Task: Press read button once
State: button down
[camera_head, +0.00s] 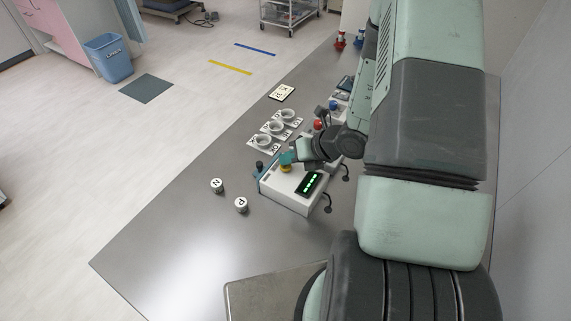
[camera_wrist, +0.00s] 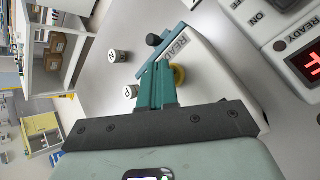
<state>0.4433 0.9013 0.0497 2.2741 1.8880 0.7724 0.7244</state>
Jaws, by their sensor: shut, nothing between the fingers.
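The white reader box (camera_head: 290,193) stands on the grey bench with a lit green display (camera_head: 310,183) on its top. A round yellow button (camera_head: 285,168) is on the box below my fingertips. In the wrist view the box (camera_wrist: 215,70) carries a READ label (camera_wrist: 175,47), and the yellow button (camera_wrist: 180,74) shows beside my fingers, partly hidden by them. My gripper (camera_head: 288,158) is shut and empty, its teal fingers (camera_wrist: 160,68) right at the button. I cannot tell whether they touch it or whether it is pressed down.
A dark knob on a blue plate (camera_head: 260,166) stands at the box's left end. White cylinders marked N (camera_head: 217,185) and P (camera_head: 241,204) stand left of it. Several round dishes (camera_head: 276,127) on cards are behind. A device with a red display (camera_wrist: 310,62) is nearby.

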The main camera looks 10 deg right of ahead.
aim_at(289, 166)
jog(key=shift+f, duration=0.3)
jog(key=shift+r, duration=0.2)
dwell(0.3)
jog(key=shift+r, duration=0.75)
jog(key=shift+r, duration=2.5)
